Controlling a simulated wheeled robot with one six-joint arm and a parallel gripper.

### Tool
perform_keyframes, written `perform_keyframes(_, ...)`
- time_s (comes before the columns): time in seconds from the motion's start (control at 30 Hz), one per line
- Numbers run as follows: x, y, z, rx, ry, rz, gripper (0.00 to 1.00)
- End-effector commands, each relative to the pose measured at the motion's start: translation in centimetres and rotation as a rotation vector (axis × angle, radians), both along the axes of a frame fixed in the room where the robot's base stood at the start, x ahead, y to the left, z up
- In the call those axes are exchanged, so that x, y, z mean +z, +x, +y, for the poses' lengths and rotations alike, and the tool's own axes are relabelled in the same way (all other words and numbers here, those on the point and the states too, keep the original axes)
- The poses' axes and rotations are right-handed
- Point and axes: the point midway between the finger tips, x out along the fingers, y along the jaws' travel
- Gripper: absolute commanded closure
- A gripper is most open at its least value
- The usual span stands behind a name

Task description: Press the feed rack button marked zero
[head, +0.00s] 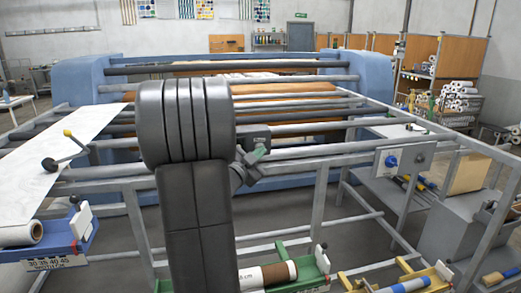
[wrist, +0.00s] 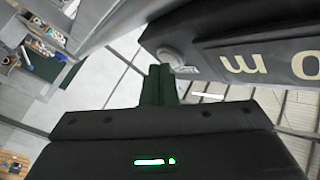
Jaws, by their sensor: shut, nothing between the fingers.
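My gripper (wrist: 160,70) is shut and empty, with its dark green fingers together in the wrist view. A pale round button (wrist: 171,57) on the end of a black box (wrist: 215,30) lies just beyond the fingertips, slightly right. I cannot tell whether they touch. Large pale characters, partly cut off, run along the box's side; a small pale label sits beside the button, too small to read. In the head view my gripper (head: 257,154) is right of my dark arm, close to a small dark box (head: 254,135) at the rails. No button shows there.
Grey rails (head: 310,128) of the rack surround my gripper. A panel with a blue knob (head: 391,161) stands to the right. A green cradle (head: 312,268) with a roll is below, and a blue cradle (head: 60,240) is at left. My arm hides part of the rack.

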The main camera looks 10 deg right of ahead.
Motion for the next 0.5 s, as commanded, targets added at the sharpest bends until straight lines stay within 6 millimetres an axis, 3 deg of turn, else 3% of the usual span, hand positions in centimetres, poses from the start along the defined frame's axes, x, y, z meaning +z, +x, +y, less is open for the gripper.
perform_keyframes(0.5, -0.1, -1.5, 0.0, 0.001, 0.0, 0.0, 1.0)
